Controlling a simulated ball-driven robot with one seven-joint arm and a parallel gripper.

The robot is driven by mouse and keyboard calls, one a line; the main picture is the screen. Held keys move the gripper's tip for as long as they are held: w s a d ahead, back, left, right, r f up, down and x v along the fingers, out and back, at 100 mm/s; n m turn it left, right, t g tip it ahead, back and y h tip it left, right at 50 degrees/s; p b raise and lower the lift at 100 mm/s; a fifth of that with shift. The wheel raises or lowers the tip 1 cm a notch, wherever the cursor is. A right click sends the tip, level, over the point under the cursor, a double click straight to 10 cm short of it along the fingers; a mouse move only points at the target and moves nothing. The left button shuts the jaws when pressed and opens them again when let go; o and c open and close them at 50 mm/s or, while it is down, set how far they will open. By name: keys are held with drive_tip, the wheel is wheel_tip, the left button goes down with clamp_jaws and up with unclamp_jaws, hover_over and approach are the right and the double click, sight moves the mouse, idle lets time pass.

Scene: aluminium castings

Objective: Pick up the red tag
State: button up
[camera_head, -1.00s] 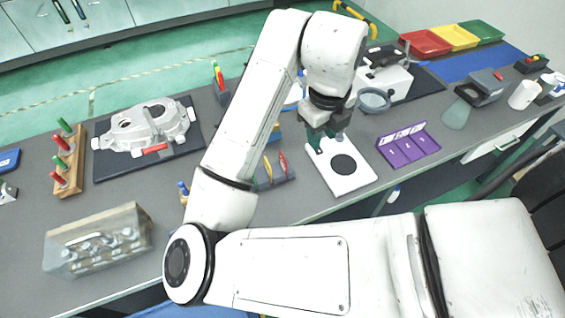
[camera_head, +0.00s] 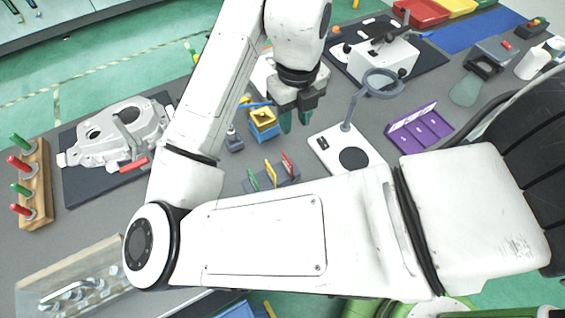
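The red tag (camera_head: 288,164) stands upright in a small dark grey rack (camera_head: 284,180), at its right end. A yellow tag (camera_head: 270,173) and a green tag (camera_head: 253,180) stand to its left. My gripper (camera_head: 295,120) points down, above the red tag in the picture and apart from it. Its two green fingertips are spread with a gap between them, and nothing shows in the gap. My forearm passes in front of the bench at the front, below the rack.
A magnifier stand on a white base (camera_head: 326,140) is right of the rack. A purple tray (camera_head: 415,130) lies farther right. An aluminium casting (camera_head: 115,135) lies left on a dark mat.

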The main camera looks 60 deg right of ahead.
drive_tip(key=b, duration=0.5)
approach(287, 158)
drive_tip(key=f, duration=0.5)
drive_tip(key=shift+s+d+f, duration=0.2)
drive_tip(key=shift+s, duration=0.15)
drive_tip(key=f, duration=0.4)
drive_tip(key=shift+w+a+p, duration=0.25)
drive_tip(key=shift+p, duration=0.1)
drive_tip(key=shift+f, duration=0.55)
drive_tip(key=shift+c, duration=0.5)
clamp_jaws()
